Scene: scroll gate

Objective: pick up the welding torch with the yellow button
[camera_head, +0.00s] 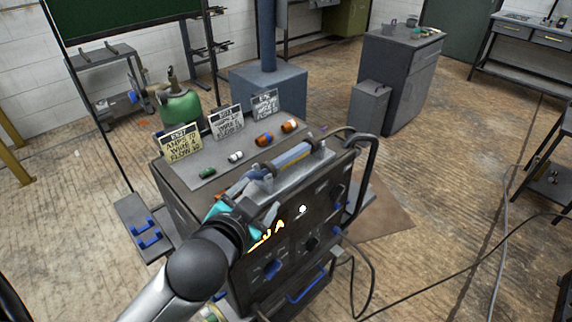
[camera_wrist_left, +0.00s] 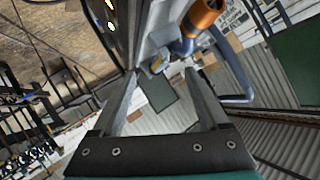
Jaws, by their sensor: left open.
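The welding torch (camera_head: 290,157) lies along the front top edge of the dark welding machine (camera_head: 303,209), with a long grey-blue body and a blue part at its near end. In the left wrist view a blue and grey part of it (camera_wrist_left: 184,46) shows beyond the fingertips, with a small yellow spot that looks like the button (camera_wrist_left: 157,66). My left gripper (camera_head: 256,198) is open at the torch's near end. In the left wrist view its fingers (camera_wrist_left: 162,72) stand apart with the yellow spot between their tips. I cannot tell whether they touch the torch. My right gripper is not in view.
A dark cable loops at the machine's right (camera_head: 368,160). A green gas bottle (camera_head: 181,108) and a grey cabinet (camera_head: 397,75) stand behind. Floor at right is mostly clear.

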